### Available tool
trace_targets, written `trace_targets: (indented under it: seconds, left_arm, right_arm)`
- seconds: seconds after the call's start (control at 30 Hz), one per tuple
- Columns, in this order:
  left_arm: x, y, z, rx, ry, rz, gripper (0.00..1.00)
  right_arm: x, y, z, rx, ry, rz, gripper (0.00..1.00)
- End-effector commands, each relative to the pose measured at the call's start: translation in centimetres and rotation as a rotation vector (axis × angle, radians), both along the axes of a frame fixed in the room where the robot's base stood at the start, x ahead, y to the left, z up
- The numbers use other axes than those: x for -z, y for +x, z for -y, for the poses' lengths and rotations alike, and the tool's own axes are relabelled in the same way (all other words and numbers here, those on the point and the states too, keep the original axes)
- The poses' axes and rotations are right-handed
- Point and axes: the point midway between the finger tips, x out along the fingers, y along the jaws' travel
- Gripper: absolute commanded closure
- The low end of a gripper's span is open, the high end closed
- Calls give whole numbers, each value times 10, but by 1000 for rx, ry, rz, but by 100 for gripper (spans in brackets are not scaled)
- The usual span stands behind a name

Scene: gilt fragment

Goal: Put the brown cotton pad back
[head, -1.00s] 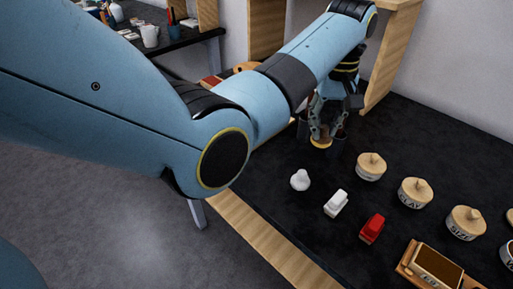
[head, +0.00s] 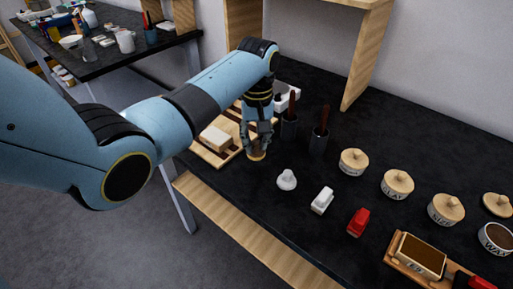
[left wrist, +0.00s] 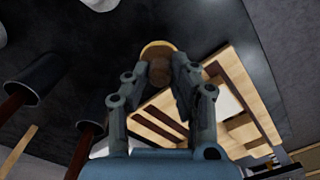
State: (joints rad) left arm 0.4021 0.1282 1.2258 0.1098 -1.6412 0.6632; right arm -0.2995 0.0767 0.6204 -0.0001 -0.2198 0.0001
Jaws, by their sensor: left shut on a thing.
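My left gripper (head: 257,147) is shut on the brown cotton pad (head: 257,156), a small round brown piece with a paler tan edge. It holds the pad low over the black tabletop, at the right side of a wooden tray (head: 227,155). Whether the pad touches the table is unclear. In the left wrist view the pad (left wrist: 160,68) sits between the fingertips of the left gripper (left wrist: 163,62), and the slatted wooden tray (left wrist: 241,72) lies beyond it. The fingers hide part of the pad. My right gripper is not in view.
Dark cups with brown handles (head: 319,143) stand just right of the gripper. A white knob-shaped piece (head: 286,180), a white piece (head: 322,201) and a red piece (head: 358,222) lie nearer. Lidded jars (head: 397,184) stand right. A pale block (head: 216,138) lies on the tray.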

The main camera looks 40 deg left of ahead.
Motion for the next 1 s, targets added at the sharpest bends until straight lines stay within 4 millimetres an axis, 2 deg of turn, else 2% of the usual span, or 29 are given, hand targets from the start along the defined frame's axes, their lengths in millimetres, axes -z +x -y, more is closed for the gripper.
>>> trace_targets:
  seconds: [0.1,0.2,0.6,0.63,0.77,0.8,1.0]
  left_arm:
    - [20,-1,1,0,0,-5,100]
    - [32,-1,1,1,0,-3,100]
    - [38,0,1,1,0,-1,100]
    - [38,0,1,1,1,-1,73]
    - [37,0,1,1,0,-1,56]
    - [37,0,1,1,0,-1,53]
    - [37,0,1,0,0,-1,53]
  right_arm:
    - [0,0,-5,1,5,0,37]
    - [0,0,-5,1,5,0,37]
    - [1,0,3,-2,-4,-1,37]
    - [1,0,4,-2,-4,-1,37]
    - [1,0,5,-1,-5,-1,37]
    - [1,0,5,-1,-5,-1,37]
    - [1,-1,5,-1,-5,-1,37]
